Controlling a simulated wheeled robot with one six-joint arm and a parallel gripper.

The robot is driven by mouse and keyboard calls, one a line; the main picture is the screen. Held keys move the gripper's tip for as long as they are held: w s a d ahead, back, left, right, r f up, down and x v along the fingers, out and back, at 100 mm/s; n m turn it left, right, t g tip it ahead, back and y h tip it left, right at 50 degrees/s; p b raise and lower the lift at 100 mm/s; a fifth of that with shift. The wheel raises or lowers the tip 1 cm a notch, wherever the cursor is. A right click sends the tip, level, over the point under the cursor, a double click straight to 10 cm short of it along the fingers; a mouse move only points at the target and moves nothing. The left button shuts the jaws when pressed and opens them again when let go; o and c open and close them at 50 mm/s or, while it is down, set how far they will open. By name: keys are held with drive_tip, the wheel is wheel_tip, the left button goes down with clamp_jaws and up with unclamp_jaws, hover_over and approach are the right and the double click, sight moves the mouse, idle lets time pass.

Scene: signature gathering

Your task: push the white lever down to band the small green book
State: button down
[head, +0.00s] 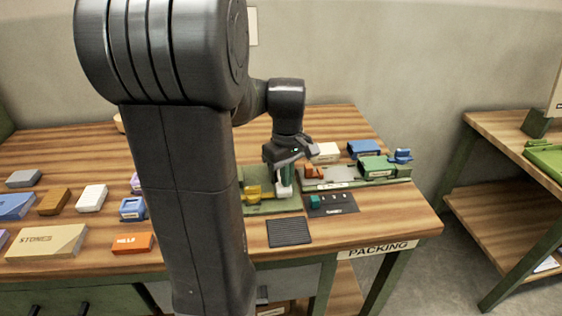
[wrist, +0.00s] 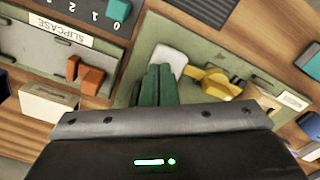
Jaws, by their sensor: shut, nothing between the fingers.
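My gripper (head: 284,180) is shut and empty, pointing down over the green banding station (head: 272,206) on the packing table. In the wrist view its green fingers (wrist: 160,68) are pressed together. The white lever (head: 284,191) is right under or beside the fingertips. In the wrist view the white lever (wrist: 169,57) shows just past the tips; I cannot tell whether they touch. A yellow part (head: 253,192) sits left of the lever on the same plate, and it also shows in the wrist view (wrist: 212,82). I cannot make out the small green book with certainty.
Right of the station are a numbered dark panel with a teal block (head: 314,202) and the slipcase station (head: 350,184) with orange pieces (head: 315,171). A dark ridged mat (head: 289,232) lies in front. Several books and boxes (head: 91,198) lie left of my arm.

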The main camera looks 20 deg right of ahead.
wheel_tip(320, 180, up, 8)
drive_tip(key=p, duration=0.7)
drive_tip(key=shift+r, duration=0.25)
